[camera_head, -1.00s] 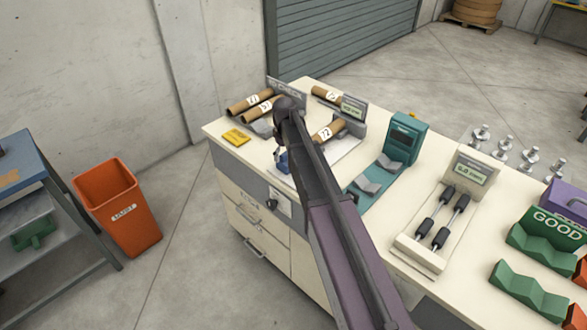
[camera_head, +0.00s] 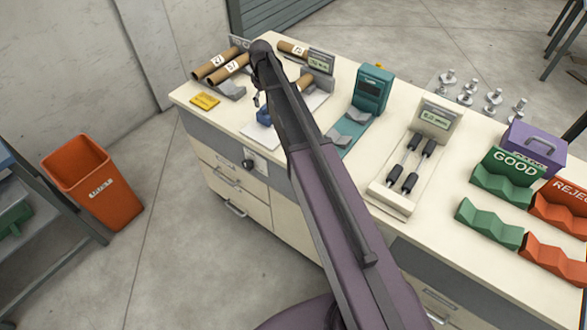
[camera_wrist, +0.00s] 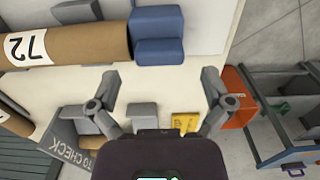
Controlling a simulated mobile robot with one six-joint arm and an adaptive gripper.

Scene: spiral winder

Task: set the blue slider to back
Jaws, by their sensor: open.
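The blue slider (camera_wrist: 157,36) shows in the wrist view as a stepped blue block against the end of a brown tube marked 72 (camera_wrist: 65,45). In the head view the blue slider (camera_head: 264,117) is partly hidden by my arm, near the bench's front edge. My gripper (camera_wrist: 160,84) is open and empty in the wrist view. Its two fingers are spread to either side of the slider's lower end in the picture, apart from it. In the head view my gripper (camera_head: 258,98) is mostly hidden behind my arm.
Brown tubes (camera_head: 211,64) and a yellow tag (camera_head: 205,101) lie at the bench's left end. A teal device (camera_head: 371,90) and a cream gauge (camera_head: 434,125) stand right of my arm. An orange bin (camera_head: 95,185) stands on the floor at left.

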